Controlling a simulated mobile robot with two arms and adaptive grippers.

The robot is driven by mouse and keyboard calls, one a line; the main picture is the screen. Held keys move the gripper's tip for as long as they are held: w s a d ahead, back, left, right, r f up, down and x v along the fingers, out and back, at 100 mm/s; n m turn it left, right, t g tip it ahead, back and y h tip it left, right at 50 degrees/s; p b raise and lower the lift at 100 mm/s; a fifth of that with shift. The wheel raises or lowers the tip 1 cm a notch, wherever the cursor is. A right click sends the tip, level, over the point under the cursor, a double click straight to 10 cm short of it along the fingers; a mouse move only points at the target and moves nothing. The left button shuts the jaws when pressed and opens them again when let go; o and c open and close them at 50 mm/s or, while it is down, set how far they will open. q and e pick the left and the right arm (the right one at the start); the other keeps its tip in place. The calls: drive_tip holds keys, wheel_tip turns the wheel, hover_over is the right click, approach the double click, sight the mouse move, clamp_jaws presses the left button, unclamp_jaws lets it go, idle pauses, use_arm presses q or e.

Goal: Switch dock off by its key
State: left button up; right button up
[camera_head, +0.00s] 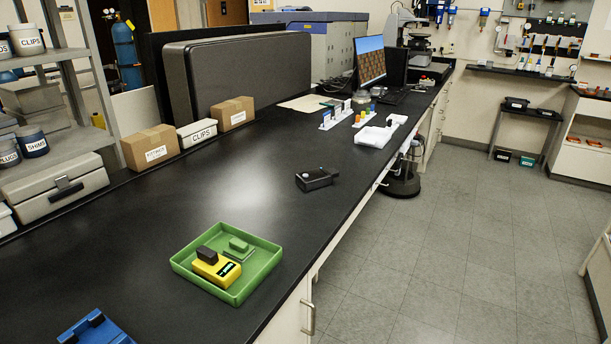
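A small black box (318,179) with a light round knob or button on top sits alone on the dark bench; it may be the dock, but I cannot tell for sure. A green tray (182,263) nearer me holds a yellow device (215,268) with a dark block on top and a small display. A green piece (239,246) with a block-like grip lies beside it in the tray. A blue object (95,328) with dark parts is cut off at the bottom left edge. No key can be made out. Neither gripper is in view.
White trays (375,136), a monitor (371,60) and a microscope (404,30) stand farther off. The bench (225,200) is clear around the black box; floor is free at right.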

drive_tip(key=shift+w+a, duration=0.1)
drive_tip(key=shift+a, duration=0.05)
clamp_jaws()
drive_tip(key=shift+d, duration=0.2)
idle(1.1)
